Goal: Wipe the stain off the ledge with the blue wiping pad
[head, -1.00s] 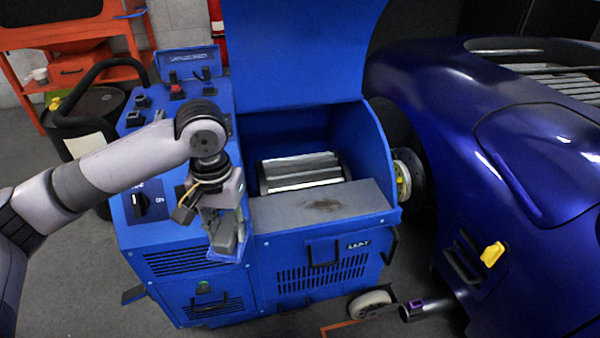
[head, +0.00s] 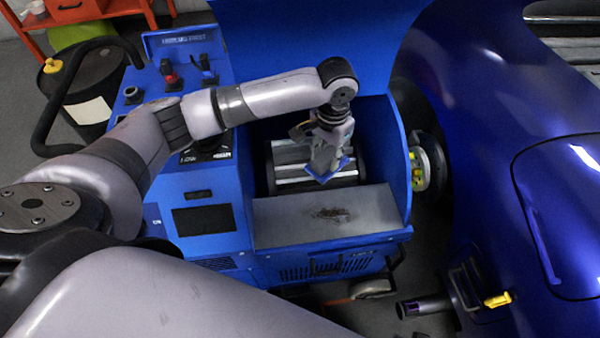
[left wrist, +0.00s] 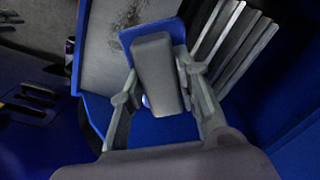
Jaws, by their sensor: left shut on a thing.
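The ledge (head: 280,222) is a grey metal shelf on the front of the blue machine. A dark brownish stain (head: 328,214) lies near its middle. My left gripper (head: 328,158) is shut on the grey handle of the blue wiping pad (head: 326,174). It holds the pad above and behind the ledge, in front of the roller, apart from the stain. In the left wrist view, the gripper's fingers (left wrist: 156,92) flank the grey handle, with the blue pad (left wrist: 133,32) beyond it and the ledge (left wrist: 98,58) at upper left. My right gripper is not in view.
The ribbed metal roller (head: 290,168) sits in the recess behind the ledge. The raised blue cover (head: 300,50) stands over it. A control panel (head: 180,75) is on the left. A dark blue car body (head: 480,120) stands close on the right.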

